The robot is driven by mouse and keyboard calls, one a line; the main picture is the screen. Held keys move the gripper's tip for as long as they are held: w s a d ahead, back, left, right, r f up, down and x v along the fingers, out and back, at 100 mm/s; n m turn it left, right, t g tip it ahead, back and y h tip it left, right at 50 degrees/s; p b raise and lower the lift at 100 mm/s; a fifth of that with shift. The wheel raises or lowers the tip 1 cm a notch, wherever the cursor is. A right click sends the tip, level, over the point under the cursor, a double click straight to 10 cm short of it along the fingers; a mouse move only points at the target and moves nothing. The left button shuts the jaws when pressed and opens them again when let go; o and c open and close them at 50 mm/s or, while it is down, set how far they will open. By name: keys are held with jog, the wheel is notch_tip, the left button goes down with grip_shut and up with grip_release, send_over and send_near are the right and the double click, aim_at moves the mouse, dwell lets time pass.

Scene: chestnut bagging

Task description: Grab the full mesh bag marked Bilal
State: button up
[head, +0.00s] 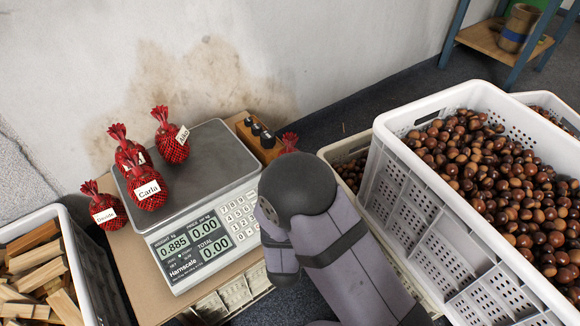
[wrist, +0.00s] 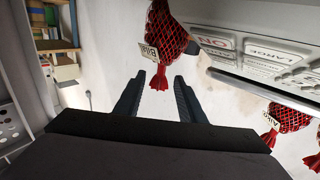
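The red mesh bag marked Bilal (wrist: 168,35) shows in the wrist view, filled with dark chestnuts, its white tag (wrist: 149,51) on its left side. My gripper (wrist: 158,90) is open. The bag's gathered red end reaches toward the gap between the two fingers, and its full body is beyond the fingertips. I see no finger closed on it. In the head view only a red mesh tuft (head: 289,142), likely this bag's, shows right of the scale. My arm hides the rest of it and my gripper there.
A scale (head: 205,245) reading 0.885 carries red bags, including one marked Carla (head: 148,192); a bag marked Davide (head: 105,210) stands at its left. A white crate (head: 440,235) of chestnuts is at right, a wood-filled crate (head: 75,245) at left. A weight block (head: 258,142) sits behind the scale.

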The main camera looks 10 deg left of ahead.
jog(key=shift+w+a+r+b, duration=0.15)
jog(key=shift+w+b, duration=0.3)
jog(key=shift+w, duration=0.6)
jog(key=shift+w+a+f+b, duration=0.15)
jog(key=shift+w+b, duration=0.3)
jog(key=shift+w, duration=0.6)
jog(key=shift+w+a+r+b, duration=0.2)
jog(key=shift+w+b, duration=0.25)
jog(key=shift+w, duration=0.6)
grip_shut()
